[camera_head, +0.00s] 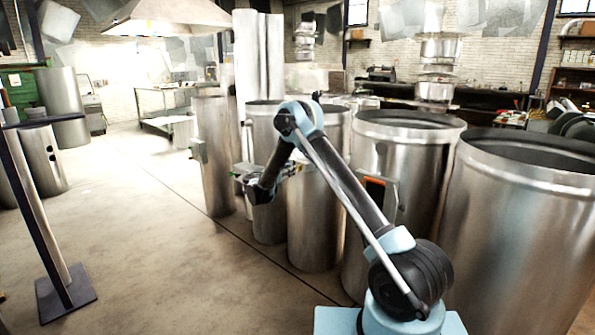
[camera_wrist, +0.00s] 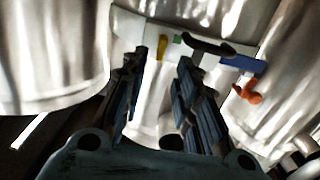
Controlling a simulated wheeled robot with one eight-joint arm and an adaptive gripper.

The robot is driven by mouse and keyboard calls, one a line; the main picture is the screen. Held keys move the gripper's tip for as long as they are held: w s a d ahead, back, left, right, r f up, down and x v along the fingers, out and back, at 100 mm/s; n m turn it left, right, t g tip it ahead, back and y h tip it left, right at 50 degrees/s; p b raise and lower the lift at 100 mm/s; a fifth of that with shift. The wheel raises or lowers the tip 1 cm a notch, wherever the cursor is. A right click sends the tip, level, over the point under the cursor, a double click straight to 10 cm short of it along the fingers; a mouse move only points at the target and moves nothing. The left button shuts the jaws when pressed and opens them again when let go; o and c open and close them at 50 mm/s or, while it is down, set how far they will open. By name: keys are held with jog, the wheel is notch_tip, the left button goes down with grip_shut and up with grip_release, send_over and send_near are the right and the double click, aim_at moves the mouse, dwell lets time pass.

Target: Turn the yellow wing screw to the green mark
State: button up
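The yellow wing screw (camera_wrist: 162,47) shows in the wrist view on a pale plate (camera_wrist: 128,27) fixed to a metal pipe. It points roughly up and down in the picture. The green mark (camera_wrist: 177,39) is a small patch on the plate just right of it. My gripper (camera_wrist: 162,60) is open, with its two dark ribbed fingers pointing at the plate. The yellow screw lies between the fingertips in the picture, nearer the left one; I cannot tell any contact or the gap in depth. In the head view my gripper is small and mostly hidden by my arm.
A black handle (camera_wrist: 207,47), a blue bar (camera_wrist: 240,65) and an orange-red knob (camera_wrist: 247,93) sit right of the green mark, close to the right finger. Large metal pipes (camera_head: 402,150) stand in a row. A stand (camera_head: 66,290) is at left. Floor (camera_head: 150,230) left of the pipes is clear.

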aim_at(300, 168)
jog(key=x, duration=0.5)
jog(key=shift+w+d, duration=0.2)
grip_shut()
